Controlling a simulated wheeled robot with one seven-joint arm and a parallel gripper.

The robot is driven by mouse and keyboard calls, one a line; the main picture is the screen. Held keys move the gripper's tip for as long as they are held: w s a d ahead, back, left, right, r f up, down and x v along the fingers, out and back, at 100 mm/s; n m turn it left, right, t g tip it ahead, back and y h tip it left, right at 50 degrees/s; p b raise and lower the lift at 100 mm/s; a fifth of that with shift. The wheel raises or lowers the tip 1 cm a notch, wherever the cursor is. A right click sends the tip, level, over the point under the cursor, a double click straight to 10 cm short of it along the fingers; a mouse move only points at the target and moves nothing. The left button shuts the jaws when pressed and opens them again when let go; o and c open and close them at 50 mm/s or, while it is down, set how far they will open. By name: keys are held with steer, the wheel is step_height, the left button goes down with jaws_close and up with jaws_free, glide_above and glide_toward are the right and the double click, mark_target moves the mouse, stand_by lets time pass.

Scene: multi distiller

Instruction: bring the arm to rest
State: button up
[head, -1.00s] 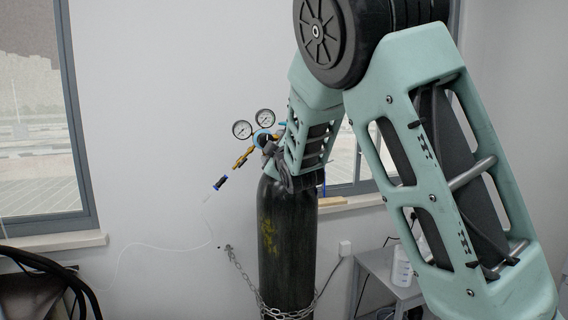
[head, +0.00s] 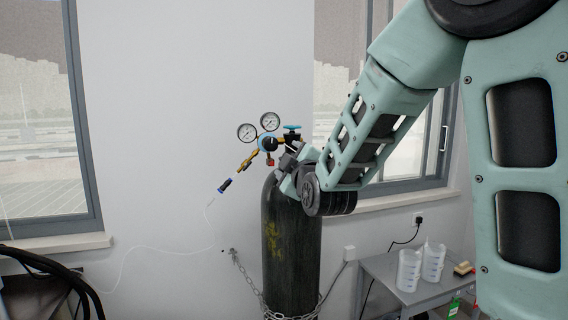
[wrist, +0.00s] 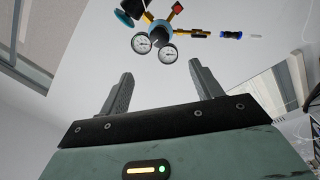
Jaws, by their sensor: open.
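My gripper (wrist: 163,92) shows in the wrist view with its two dark fingers wide apart and nothing between them. Beyond the fingertips, the regulator (wrist: 160,28) with two round gauges and a blue knob appears upside down, apart from the fingers. In the head view my arm comes in from the upper right and bends down in front of the dark gas cylinder (head: 290,240). The arm's end is by the cylinder's top, just right of the regulator (head: 266,143). The fingers cannot be made out in the head view.
A chain (head: 247,283) holds the cylinder near the wall. A grey table (head: 385,282) at the lower right carries plastic beakers (head: 409,270) and small items. Windows stand left and right. Black cables (head: 50,265) hang at the lower left.

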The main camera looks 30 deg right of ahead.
steer(key=s+a+f+g+y, duration=0.4)
steer(key=a+f, duration=0.3)
steer(key=a, duration=0.4)
steer(key=s+a+f+g+y, duration=0.45)
steer(key=a+f, duration=0.35)
steer(key=a, duration=0.2)
steer(key=s+a+f+g, duration=0.1)
steer(key=s+g, duration=0.2)
steer(key=s, duration=0.5)
steer(key=s+a+f+g+h, duration=0.1)
steer(key=s+a+f+g, duration=0.1)
steer(key=s, duration=0.5)
steer(key=s+a+f+g+h, duration=0.1)
steer(key=s+g, duration=0.3)
steer(key=s, duration=0.4)
steer(key=shift+s+a+f, duration=0.3)
steer(key=shift+a+f, duration=0.3)
steer(key=shift+f, duration=0.1)
